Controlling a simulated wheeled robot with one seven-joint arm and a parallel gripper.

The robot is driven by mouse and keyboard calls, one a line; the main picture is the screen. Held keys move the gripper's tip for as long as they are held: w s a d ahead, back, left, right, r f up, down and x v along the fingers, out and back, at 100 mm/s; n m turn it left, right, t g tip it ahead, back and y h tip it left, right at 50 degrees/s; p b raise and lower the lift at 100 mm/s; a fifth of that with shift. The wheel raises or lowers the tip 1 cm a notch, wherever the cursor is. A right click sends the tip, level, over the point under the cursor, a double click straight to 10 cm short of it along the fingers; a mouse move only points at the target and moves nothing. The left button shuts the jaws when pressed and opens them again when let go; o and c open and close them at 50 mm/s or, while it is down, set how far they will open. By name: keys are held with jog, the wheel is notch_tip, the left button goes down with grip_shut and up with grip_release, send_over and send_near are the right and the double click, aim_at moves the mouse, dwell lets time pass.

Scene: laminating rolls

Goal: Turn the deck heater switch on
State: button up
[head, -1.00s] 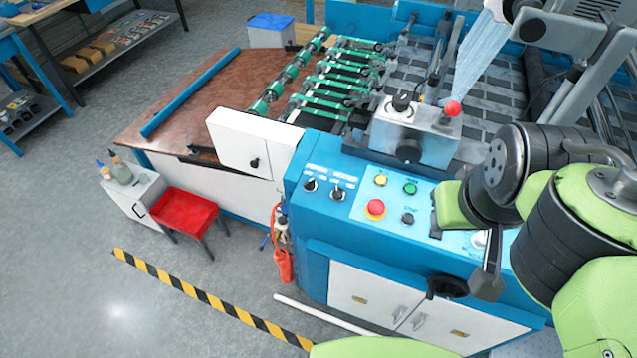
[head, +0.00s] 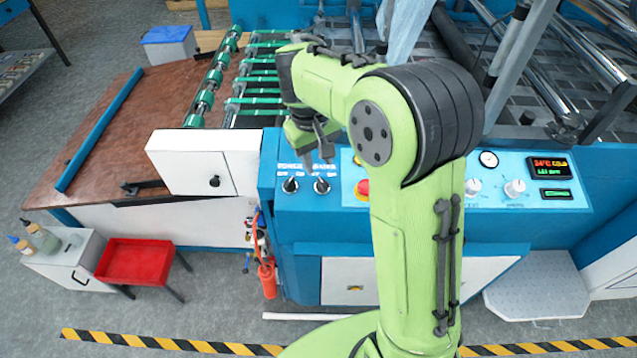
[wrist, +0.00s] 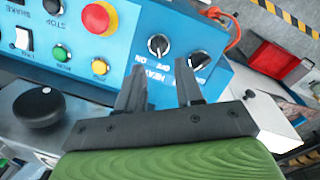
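My gripper (head: 318,155) is above the panel's left end, pointing down near the heater switch. In the wrist view my gripper (wrist: 160,66) is open with nothing between its fingers, apart from the knob.
A red emergency button (wrist: 100,18) and a yellow button (wrist: 100,67) are left of the knobs in the wrist view. A black round knob (wrist: 40,107) stands on a grey housing nearby. A display (head: 549,167) at the panel's right reads COLD. A white box (head: 190,162) adjoins the panel's left.

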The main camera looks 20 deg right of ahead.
aim_at(322, 183)
jog(key=f, duration=0.2)
jog(key=f+b, duration=0.1)
jog(key=f, duration=0.1)
jog(key=d+f, duration=0.1)
jog(key=f, duration=0.2)
jog(key=shift+c, duration=0.3)
jog(key=shift+s, duration=0.1)
grip_shut()
